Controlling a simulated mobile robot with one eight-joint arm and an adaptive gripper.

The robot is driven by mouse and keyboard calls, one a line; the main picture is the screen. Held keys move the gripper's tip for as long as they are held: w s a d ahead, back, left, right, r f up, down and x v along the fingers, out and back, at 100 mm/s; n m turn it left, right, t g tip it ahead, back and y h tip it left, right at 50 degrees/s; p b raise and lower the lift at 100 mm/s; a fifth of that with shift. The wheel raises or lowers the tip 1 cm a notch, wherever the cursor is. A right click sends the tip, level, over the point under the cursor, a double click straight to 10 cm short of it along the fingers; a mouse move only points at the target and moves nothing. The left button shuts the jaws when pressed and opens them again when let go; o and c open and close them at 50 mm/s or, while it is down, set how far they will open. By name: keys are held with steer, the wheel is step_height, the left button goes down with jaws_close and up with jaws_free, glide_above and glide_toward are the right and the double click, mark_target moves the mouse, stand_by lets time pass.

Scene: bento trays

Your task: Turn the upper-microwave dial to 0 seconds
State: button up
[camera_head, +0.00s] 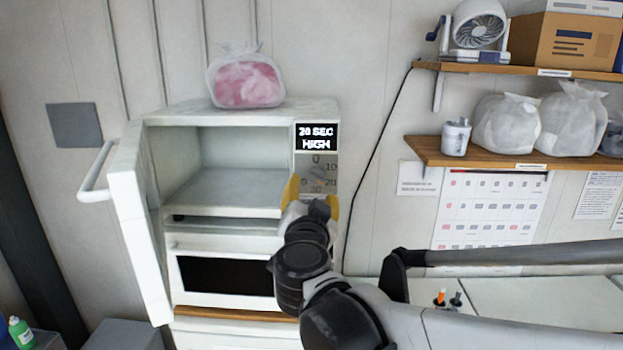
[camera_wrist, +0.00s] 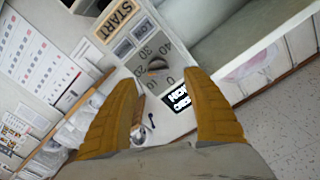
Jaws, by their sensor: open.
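The upper microwave (camera_head: 228,118) is white, with its door (camera_head: 138,210) swung open to the left and its cavity empty. Its display (camera_head: 317,137) reads 20 SEC HIGH. Below the display is the dial (camera_head: 318,175), ringed by numbers with 0 at the top, partly hidden by my gripper in the head view. My gripper (camera_head: 313,192) is in front of the dial panel, its yellow fingers open. In the wrist view the dial (camera_wrist: 157,66) shows beyond and between the spread fingertips of my gripper (camera_wrist: 163,78), seemingly apart from them. I cannot tell its exact pointing.
A lower microwave (camera_head: 225,275) with a dark window sits beneath, shut. A bag with pink contents (camera_head: 245,80) rests on top of the upper microwave. Wall shelves (camera_head: 480,153) with bags and boxes are to the right. A START button (camera_wrist: 117,20) shows on the panel in the wrist view.

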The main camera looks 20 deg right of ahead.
mark_target(315, 181)
steer(key=p+x, duration=0.1)
steer(key=x, duration=0.6)
steer(key=shift+w+d, duration=0.2)
steer(key=shift+w, duration=0.05)
steer(key=shift+s, duration=0.1)
steer(key=c, duration=1.2)
